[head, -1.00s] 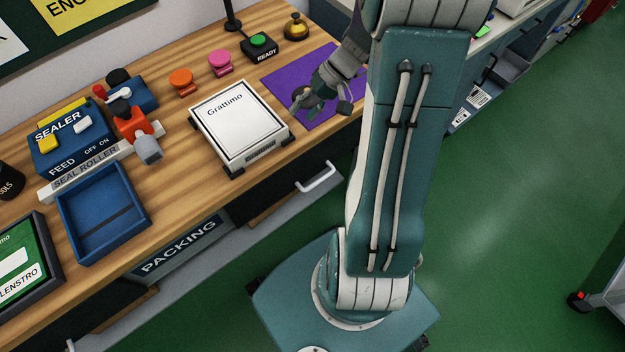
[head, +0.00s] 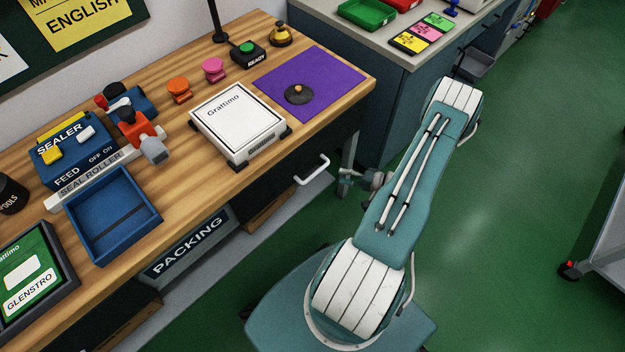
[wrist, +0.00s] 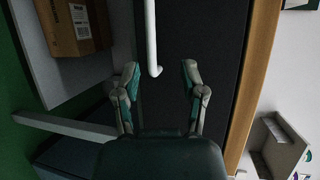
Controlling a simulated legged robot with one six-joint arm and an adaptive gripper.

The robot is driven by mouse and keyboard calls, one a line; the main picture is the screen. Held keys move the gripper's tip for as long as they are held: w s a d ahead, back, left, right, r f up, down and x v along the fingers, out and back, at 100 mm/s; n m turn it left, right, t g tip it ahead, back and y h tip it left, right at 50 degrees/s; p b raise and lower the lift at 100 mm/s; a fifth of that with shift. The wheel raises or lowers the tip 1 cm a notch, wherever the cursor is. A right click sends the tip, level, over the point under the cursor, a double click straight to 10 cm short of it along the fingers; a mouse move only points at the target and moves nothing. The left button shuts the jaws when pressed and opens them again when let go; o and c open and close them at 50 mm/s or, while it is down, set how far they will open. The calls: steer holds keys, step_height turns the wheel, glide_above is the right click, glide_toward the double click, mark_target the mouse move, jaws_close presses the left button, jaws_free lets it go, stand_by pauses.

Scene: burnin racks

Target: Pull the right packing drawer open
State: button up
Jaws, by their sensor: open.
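The right packing drawer is under the right part of the wooden bench. Its dark front (wrist: 200,40) fills the middle of the wrist view, and its white bar handle (head: 312,170) shows in the head view. The drawer looks shut. My gripper (wrist: 157,72) is open in the wrist view, and the near end of the white handle (wrist: 151,40) lies between its fingertips. Neither finger clearly touches the handle. In the head view my gripper (head: 347,182) is small and partly hidden, just right of the handle, beside the bench leg.
A shelf under the drawer holds a cardboard box (wrist: 75,28). The bench edge (wrist: 255,75) runs close beside the drawer. Green floor is free to the right.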

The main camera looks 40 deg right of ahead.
mark_target(316, 172)
steer(key=shift+m+h, duration=0.3)
steer(key=x, duration=0.6)
steer(key=f+x, duration=0.1)
steer(key=x, duration=0.3)
steer(key=shift+f, duration=0.1)
steer(key=shift+d, duration=0.1)
jaws_close()
steer(key=shift+s, duration=0.1)
